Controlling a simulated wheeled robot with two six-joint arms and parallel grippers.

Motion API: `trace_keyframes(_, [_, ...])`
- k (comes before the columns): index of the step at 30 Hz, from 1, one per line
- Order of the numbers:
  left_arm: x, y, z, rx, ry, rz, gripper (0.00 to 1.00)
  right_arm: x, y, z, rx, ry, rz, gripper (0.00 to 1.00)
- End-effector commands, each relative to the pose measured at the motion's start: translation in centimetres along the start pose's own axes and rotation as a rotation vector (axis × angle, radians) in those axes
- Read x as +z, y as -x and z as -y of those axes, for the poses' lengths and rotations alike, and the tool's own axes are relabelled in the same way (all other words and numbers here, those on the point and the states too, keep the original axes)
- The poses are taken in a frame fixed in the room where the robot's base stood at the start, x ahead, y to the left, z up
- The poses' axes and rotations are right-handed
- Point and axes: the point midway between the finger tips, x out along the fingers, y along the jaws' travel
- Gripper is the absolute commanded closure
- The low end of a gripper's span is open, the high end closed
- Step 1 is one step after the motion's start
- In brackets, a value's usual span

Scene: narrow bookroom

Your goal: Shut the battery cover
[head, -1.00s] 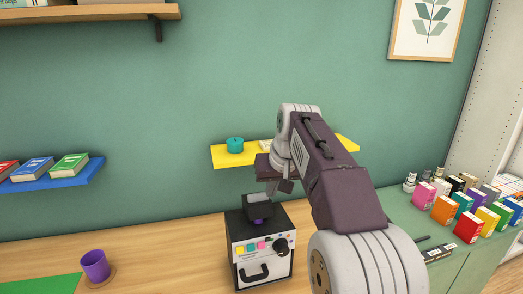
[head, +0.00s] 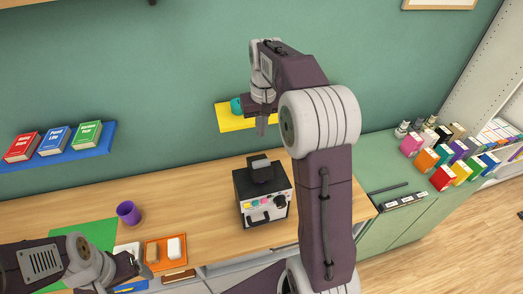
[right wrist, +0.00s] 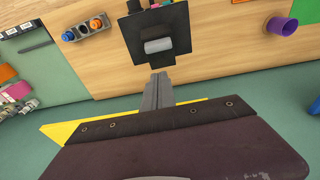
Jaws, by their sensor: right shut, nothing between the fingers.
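A black and white device (head: 263,205) with coloured buttons, a dark knob and a black handle stands on the wooden counter. On its top is a dark raised part with a light grey piece (head: 258,163), which also shows in the right wrist view (right wrist: 158,45). I cannot tell which part is the battery cover, or whether it is open. My right gripper (head: 262,128) is shut and empty, above and apart from the device; its fingers show in the right wrist view (right wrist: 160,88). My left gripper (head: 125,265) is at the lower left, its fingers unclear.
A yellow shelf (head: 233,123) with a teal object is on the wall behind my right gripper. A purple cup (head: 128,212), a green mat (head: 78,238) and an orange tray (head: 158,241) are to the left. A holder with orange and blue knobs (right wrist: 88,29) stands beside the device.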

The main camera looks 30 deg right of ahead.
Motion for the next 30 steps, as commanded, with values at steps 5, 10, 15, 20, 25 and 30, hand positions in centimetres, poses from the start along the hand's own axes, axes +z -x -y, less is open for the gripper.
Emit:
trace_keyframes(5, [-0.1,0.7,0.0,0.0,0.0,0.0,0.21,0.1,-3.8,0.0,0.0,0.0,0.005,1.0])
trace_keyframes(10, [-0.2,1.5,0.0,0.0,0.0,0.0,0.21,0.6,-7.0,0.0,-0.001,0.0,0.004,1.0])
trace_keyframes(15, [-0.2,2.0,0.0,0.0,0.0,0.0,0.21,1.6,-8.9,0.0,-0.001,0.0,0.002,1.0])
trace_keyframes(20, [-0.2,2.1,0.0,0.0,0.0,0.0,0.21,1.8,-9.6,0.0,-0.001,0.0,-0.001,1.0])
trace_keyframes(25, [-0.2,2.0,0.0,0.0,0.0,0.0,0.21,1.8,-9.7,0.0,-0.001,0.001,-0.002,1.0])
trace_keyframes(30, [-0.1,1.3,0.0,0.0,0.0,-0.001,0.21,1.8,-10.1,0.0,-0.001,0.0,-0.014,1.0])
